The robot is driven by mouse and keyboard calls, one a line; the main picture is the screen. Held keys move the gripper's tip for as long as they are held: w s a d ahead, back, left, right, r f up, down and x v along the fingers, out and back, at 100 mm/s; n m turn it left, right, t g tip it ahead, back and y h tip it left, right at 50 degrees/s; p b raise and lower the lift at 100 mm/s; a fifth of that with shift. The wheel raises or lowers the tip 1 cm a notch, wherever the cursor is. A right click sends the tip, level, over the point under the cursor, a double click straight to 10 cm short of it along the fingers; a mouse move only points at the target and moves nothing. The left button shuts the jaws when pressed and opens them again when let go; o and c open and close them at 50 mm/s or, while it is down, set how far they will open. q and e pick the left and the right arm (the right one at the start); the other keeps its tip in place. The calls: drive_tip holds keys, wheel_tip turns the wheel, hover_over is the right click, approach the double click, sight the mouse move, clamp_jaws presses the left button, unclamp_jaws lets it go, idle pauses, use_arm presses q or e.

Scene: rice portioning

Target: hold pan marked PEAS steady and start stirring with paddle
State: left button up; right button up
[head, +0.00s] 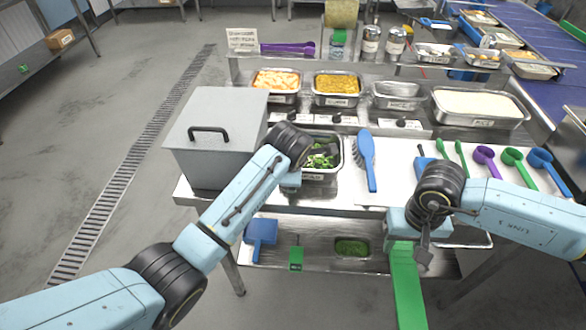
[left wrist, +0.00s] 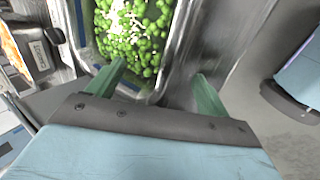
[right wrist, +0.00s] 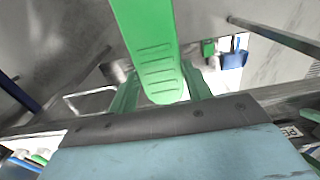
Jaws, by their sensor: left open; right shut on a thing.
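A steel pan of green peas (head: 340,163) sits in the counter behind my left wrist; its marking is not readable. My left gripper (left wrist: 159,72) is open at the pan's near wall, one finger over the peas and the other outside the rim. In the head view its fingers are hidden by my own wrist. My right gripper (head: 408,238) is shut on a green paddle (head: 407,290), which hangs in front of the counter's front edge, away from the pan. The paddle also shows in the right wrist view (right wrist: 147,40).
A grey lidded box (head: 213,150) stands left of the pan. Filled pans (head: 337,88) line the back.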

use_arm(q)
drive_tip(key=shift+o, duration=1)
drive_tip(key=shift+r, duration=0.1)
use_arm(e)
drive_tip(key=shift+r, duration=0.15)
use_arm(q)
wheel_tip(320, 180, up, 7)
drive_tip(key=p, duration=0.8)
use_arm(e)
wheel_tip(320, 180, up, 8)
